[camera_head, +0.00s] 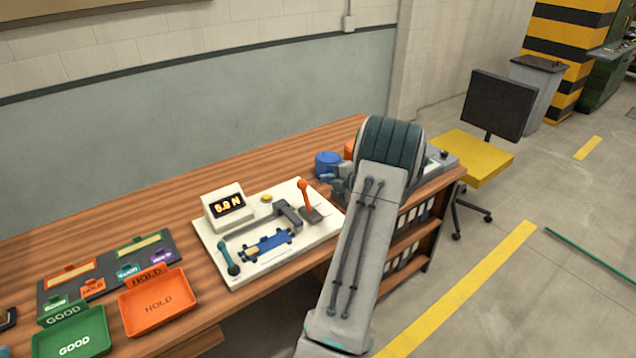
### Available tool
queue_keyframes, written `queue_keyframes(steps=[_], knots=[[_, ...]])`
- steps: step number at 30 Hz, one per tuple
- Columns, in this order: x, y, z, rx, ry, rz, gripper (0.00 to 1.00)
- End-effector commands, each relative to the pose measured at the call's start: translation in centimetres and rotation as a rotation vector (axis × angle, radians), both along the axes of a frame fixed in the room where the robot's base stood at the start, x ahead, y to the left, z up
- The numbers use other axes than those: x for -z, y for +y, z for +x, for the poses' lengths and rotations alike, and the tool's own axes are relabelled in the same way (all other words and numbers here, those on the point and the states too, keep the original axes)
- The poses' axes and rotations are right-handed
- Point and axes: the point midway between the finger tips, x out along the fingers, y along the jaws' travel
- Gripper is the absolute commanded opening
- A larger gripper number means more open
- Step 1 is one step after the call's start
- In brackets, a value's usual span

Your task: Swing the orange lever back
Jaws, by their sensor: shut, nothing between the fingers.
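The orange lever (305,194) stands nearly upright, with a round orange knob on top, at the right end of a white test fixture (216,263) on the wooden bench. Its grey base sits beside a dark grey bracket (289,213). A blue piece (270,242) lies in the fixture's middle, and a teal-handled lever (228,257) stands at its left. A display (227,206) reads about 6.9 N. My gripper (328,179) shows only in part, small and grey, beside my arm and to the right of the orange knob, apparently apart from it. It looks shut and empty.
A blue round container (327,160) stands behind my gripper. Green (73,346) and orange (158,303) trays and a dark label board (100,273) are at the left. My arm hides the bench's right part. A yellow chair (470,152) stands beyond.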

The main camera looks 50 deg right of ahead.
Motion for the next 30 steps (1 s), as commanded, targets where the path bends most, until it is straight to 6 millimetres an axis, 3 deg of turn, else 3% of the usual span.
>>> queue_keyframes(steps=[3, 9, 30], knots=[[-1.0, -0.2, -2.1, 0.006, 0.002, -0.002, 0.00], [-2.1, 0.0, -3.4, 0.003, 0.001, 0.000, 0.00], [-2.3, 0.3, -3.3, -0.008, 0.004, -0.008, 0.00]])
